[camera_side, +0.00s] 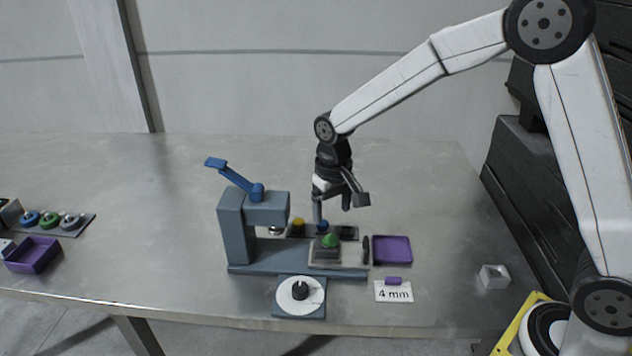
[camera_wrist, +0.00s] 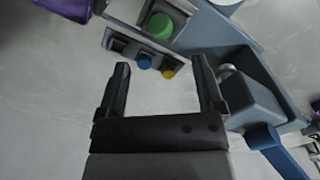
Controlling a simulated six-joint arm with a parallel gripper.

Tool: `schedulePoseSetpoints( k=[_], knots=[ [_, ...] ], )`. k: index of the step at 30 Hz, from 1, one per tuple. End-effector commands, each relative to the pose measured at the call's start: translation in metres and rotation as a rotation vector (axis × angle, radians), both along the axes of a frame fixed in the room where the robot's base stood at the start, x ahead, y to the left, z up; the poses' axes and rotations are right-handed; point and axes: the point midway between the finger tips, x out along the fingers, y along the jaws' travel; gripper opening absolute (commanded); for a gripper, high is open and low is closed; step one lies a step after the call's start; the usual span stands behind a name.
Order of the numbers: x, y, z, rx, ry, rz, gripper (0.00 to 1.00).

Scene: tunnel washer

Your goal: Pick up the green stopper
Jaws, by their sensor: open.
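The green stopper (camera_side: 329,241) sits upright on a grey block on the blue-grey fixture, and it also shows near the top of the wrist view (camera_wrist: 159,26). A blue stopper (camera_side: 322,227) and a yellow stopper (camera_side: 298,224) stand in a dark holder behind it. They also show in the wrist view, the blue one (camera_wrist: 144,62) and the yellow one (camera_wrist: 168,73) seen between the finger directions. My gripper (camera_side: 333,208) is open and empty, pointing down above the back of the fixture. In the wrist view its fingertips (camera_wrist: 161,64) are apart, with the green stopper beyond them.
A blue-grey press (camera_side: 235,232) with a blue lever (camera_side: 232,178) stands left of the stoppers. A purple tray (camera_side: 392,250) lies to the right, near a "4 mm" card (camera_side: 393,293). A round dial (camera_side: 300,295) is in front. A clear cube (camera_side: 494,277) stands further right.

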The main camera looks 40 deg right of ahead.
Motion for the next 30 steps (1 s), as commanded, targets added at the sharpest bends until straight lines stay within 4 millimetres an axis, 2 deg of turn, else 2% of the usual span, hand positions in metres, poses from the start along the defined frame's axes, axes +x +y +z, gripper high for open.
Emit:
schedulePoseSetpoints(
  k=[7, 15, 26, 30],
  knots=[
    [0.001, 0.001, -0.003, 0.0, 0.004, -0.002, 0.86],
    [0.001, 0.0, -0.023, 0.0, 0.004, -0.002, 0.86],
    [0.001, 0.0, -0.032, -0.001, 0.003, -0.001, 0.86],
    [0.002, 0.0, -0.045, 0.0, 0.005, -0.002, 0.86]
  ],
)
